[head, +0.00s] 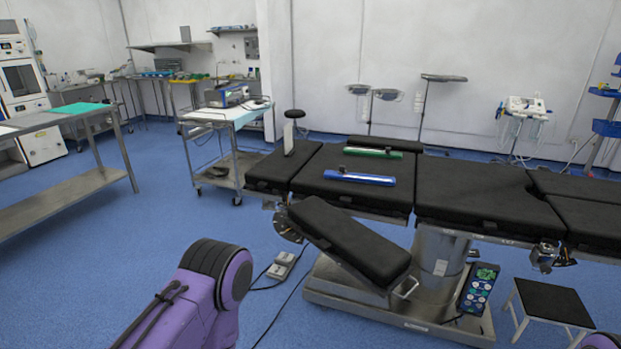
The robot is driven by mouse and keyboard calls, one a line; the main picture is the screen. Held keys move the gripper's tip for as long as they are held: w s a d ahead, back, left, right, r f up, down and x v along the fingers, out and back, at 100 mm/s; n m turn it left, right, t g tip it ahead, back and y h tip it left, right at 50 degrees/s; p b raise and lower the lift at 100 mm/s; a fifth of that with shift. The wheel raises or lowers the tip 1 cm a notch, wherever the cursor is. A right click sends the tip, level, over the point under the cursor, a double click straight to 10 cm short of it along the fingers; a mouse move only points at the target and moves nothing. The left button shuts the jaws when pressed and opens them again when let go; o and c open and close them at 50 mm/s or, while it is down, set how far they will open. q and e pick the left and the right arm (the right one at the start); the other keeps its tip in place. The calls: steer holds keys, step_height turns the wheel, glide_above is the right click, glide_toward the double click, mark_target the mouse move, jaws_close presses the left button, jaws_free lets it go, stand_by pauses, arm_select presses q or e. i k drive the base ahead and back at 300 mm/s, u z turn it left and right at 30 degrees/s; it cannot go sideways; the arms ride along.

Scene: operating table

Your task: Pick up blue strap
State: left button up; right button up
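A blue strap (360,178), rolled or folded into a long narrow shape, lies on the black padded operating table (472,190), on the section left of its middle. A green strap (373,153) of similar shape lies behind it on the same section. One of my purple arm links shows at the bottom left and a sliver of another at the bottom right corner. Neither gripper is in view, and nothing touches the blue strap.
A black padded arm board (350,238) angles out in front of the table. A hand controller (478,289) hangs at the base, beside a step stool (552,303). A wheeled trolley (232,116) stands behind left; a steel bench (65,189) is far left. Blue floor at front left is mostly clear.

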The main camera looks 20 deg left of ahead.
mark_target(351, 177)
steer(key=u, duration=1.25)
steer(key=i, duration=0.85)
steer(key=z, duration=0.7)
